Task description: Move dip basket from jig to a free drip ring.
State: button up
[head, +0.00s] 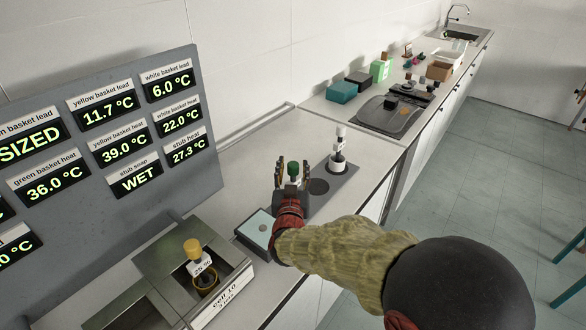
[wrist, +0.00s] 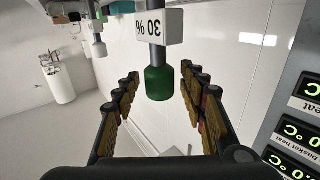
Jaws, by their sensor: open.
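A dip basket with a green knob (head: 294,168) stands between the fingers of my gripper (head: 292,172). A white-knobbed dip basket (head: 338,152) stands upright on a dark plate with round rings. One ring (head: 319,186) on that plate is empty. A yellow-knobbed basket (head: 195,262) sits in a metal bath at the lower left. I cannot tell which thing is the jig.
A display panel (head: 110,150) stands at the left, reading white basket lead 6.0 °C and stub soap WET. A pale blue-topped box (head: 259,228) lies left of my gripper. A dark scale-like device (head: 387,116), boxes and a sink (head: 455,36) are farther along the counter.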

jog(key=shift+r, duration=0.15)
jog(key=shift+s+r, duration=0.1)
jog(key=shift+s, duration=0.1)
jog(key=s+p, duration=0.3)
jog(key=s, duration=0.9)
jog(key=s+d+r+n+g+y, duration=0.2)
jog(key=s+d+r+g+y, duration=0.2)
jog(key=r+g, duration=0.2)
jog(key=s+d+g+h, duration=0.1)
jog(key=s+d+g, duration=0.2)
jog(key=s+d, duration=0.4)
jog(key=s+d+f+m+g+h, duration=0.1)
jog(key=s+d+g+h, duration=0.1)
jog(key=s+d, duration=0.6)
jog(key=s+g, duration=0.1)
jog(key=s, duration=0.5)
jog(key=shift+s+d+f+m, duration=0.3)
jog(key=shift+s, duration=0.05)
